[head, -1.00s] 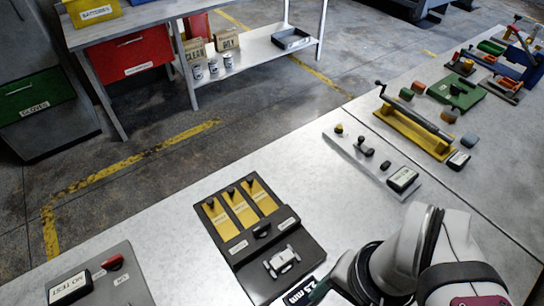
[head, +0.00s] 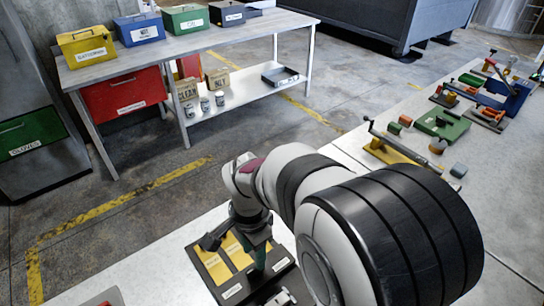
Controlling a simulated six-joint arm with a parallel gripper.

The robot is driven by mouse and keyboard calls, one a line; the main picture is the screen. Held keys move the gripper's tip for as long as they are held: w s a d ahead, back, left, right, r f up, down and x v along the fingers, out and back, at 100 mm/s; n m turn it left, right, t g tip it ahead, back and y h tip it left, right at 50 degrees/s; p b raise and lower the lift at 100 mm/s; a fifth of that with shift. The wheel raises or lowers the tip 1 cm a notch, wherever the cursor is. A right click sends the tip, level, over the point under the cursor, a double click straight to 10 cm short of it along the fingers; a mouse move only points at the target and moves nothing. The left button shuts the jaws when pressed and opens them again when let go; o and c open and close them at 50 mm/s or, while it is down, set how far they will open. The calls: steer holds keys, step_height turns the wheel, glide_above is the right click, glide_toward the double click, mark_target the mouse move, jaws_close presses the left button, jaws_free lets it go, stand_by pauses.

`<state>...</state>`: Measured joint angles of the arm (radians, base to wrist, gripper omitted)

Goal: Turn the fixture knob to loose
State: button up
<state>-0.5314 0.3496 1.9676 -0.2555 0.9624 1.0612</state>
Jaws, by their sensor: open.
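The black fixture panel (head: 205,276) with yellow strips (head: 239,256) lies on the grey bench at the lower middle of the head view. A pale metal part (head: 280,299) at its front is cut by the frame's lower edge. My gripper (head: 258,264) points down over the middle of the panel, between two white labels. It is open, but its fingers are seen nearly edge-on. No knob can be made out; the gripper covers the middle of the panel, where a dark knob showed earlier. Whether the fingers touch anything cannot be told.
My arm hides much of the bench right of the panel. A yellow fixture with a roller (head: 400,148) and a green fixture (head: 441,124) stand farther back right. A shelf table (head: 190,50) with coloured bins stands behind, across the floor. A red part (head: 108,298) shows at lower left.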

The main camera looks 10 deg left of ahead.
mark_target(256, 271)
step_height(256, 271, down, 6)
steer(key=shift+r, duration=0.15)
jaws_close()
stand_by(0.3)
